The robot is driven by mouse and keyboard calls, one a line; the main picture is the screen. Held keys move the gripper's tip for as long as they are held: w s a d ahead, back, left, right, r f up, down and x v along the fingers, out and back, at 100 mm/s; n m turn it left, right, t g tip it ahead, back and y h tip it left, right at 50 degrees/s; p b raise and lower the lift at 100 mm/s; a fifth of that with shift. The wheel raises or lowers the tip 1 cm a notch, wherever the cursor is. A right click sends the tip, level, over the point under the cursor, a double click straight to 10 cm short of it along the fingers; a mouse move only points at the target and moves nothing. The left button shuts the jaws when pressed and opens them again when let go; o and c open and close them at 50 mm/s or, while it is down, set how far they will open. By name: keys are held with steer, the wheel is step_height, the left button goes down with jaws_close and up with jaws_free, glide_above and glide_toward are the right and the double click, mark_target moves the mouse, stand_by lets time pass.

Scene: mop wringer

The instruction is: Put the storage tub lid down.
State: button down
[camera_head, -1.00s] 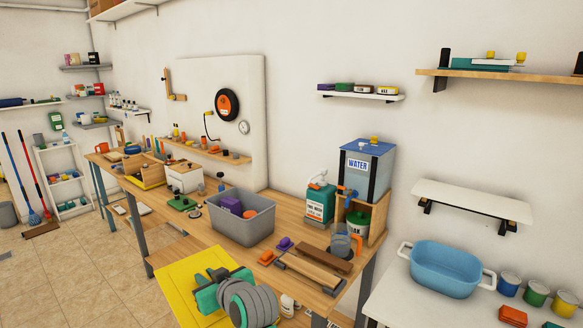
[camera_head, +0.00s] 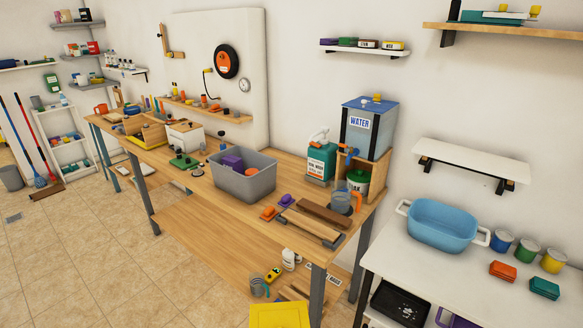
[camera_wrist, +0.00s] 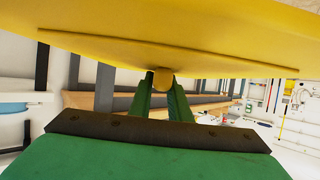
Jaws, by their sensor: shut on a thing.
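The yellow storage tub lid (camera_head: 280,315) shows at the bottom edge of the head view, cut off by the frame. In the wrist view the lid (camera_wrist: 170,35) fills the top, seen from below or behind. My gripper (camera_wrist: 162,82) is shut on a small yellow knob of the lid, between two green fingers. My gripper is out of the head view. The grey storage tub (camera_head: 243,180) stands without a lid on the workbench, with a purple box (camera_head: 232,163) inside.
The wooden workbench (camera_head: 200,207) has a lower shelf with a mug and bottles at its right end. Tiled floor (camera_head: 90,250) is open at left.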

steer(key=s+d+f+m+h, duration=0.1)
steer(key=s+d+f, duration=0.2)
steer(key=s+f, duration=0.5)
steer(key=shift+s+d, duration=0.25)
steer(key=shift+s, duration=0.55)
steer(key=shift+f, duration=0.1)
